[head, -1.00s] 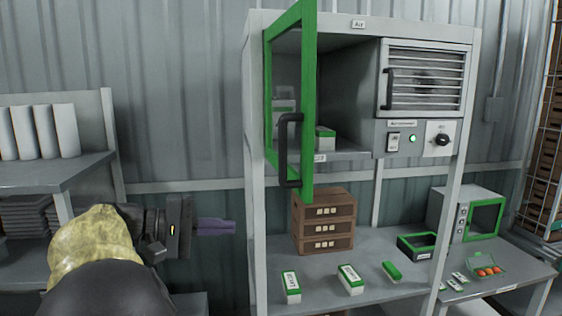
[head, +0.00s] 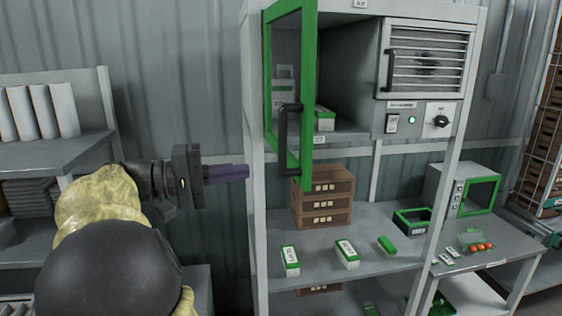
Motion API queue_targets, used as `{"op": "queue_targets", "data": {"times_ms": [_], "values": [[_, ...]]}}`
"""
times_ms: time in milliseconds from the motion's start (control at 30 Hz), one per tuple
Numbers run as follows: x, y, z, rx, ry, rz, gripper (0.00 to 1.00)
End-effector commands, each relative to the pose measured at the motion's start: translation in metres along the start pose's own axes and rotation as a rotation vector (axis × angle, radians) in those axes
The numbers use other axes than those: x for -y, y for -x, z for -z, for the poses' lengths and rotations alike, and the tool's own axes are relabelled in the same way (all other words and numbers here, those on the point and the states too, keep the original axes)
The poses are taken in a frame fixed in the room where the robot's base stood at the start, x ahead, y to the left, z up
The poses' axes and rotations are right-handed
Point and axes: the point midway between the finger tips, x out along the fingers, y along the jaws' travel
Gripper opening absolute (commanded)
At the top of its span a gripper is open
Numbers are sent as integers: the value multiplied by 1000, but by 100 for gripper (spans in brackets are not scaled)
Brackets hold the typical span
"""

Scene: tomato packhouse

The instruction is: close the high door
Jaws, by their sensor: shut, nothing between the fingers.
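The high door (head: 308,100) is a glazed panel with a green frame, hinged at the left of the upper compartment (head: 349,70). It stands open, swung out toward me. Its dark vertical handle (head: 283,146) is on the outer face near the lower part. My gripper (head: 246,172) is shut and empty. It points right, left of the door and its handle, level with the door's lower part, and appears apart from it. White and green cartons (head: 325,118) stand in the compartment, some seen through the glass.
A louvred panel (head: 427,57) with a handle and a control panel (head: 417,121) lie right of the compartment. Brown crates (head: 323,214) and small cartons (head: 290,260) stand on the shelf below. A grey shelf with white rolls (head: 40,112) is at left.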

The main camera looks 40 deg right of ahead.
Motion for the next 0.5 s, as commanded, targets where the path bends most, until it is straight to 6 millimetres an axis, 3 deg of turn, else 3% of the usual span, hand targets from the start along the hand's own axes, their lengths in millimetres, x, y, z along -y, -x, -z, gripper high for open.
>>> {"op": "queue_targets", "data": {"times_ms": [300,500], "values": [[-4,-57,-1,2,3,1,0],[-3,-84,0,1,2,0,0]]}}
